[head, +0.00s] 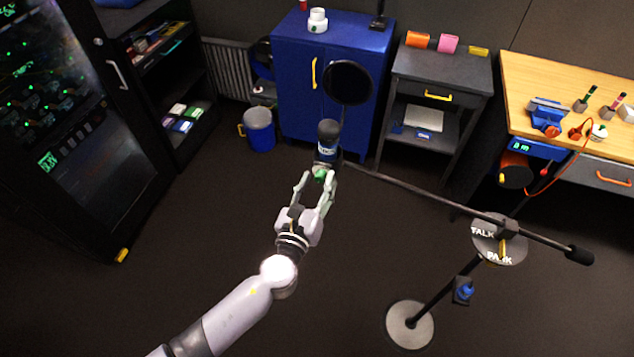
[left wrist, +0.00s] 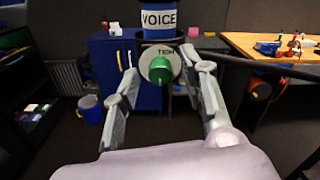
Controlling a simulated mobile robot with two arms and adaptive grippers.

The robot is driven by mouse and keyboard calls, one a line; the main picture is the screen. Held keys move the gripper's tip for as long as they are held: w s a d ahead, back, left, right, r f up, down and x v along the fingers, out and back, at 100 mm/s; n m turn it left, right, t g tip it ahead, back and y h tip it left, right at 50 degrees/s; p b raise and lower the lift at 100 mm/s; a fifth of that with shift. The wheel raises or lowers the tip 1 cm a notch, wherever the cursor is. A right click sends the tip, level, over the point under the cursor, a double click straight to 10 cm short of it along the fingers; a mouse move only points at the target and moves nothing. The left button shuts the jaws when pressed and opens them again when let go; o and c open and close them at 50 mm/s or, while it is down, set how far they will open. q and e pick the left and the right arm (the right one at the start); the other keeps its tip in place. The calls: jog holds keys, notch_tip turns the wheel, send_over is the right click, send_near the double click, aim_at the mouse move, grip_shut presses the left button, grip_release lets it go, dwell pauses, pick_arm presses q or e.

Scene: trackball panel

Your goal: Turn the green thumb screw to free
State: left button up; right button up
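The green thumb screw (head: 320,174) sits at the end of the boom below the microphone (head: 328,137). In the left wrist view the screw (left wrist: 160,69) stands out from a pale round plate (left wrist: 150,54). The plate's lettering is partly hidden and begins "TIGH". The microphone there has a "VOICE" band (left wrist: 159,20). My left gripper (head: 314,182) points at the screw with its fingers spread, one on each side. In the left wrist view, dark gaps show between the screw and the fingers (left wrist: 160,75). My right gripper is not in view.
The boom (head: 425,192) runs right to a stand with a "TALK"/"PARK" disc (head: 499,248) and a round base (head: 410,325). A round black screen (head: 348,82) is beside the microphone. A blue cabinet (head: 295,110) and bin (head: 259,130) stand behind. Floor around my arm is clear.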

pick_arm(q)
jog(key=v, duration=1.2)
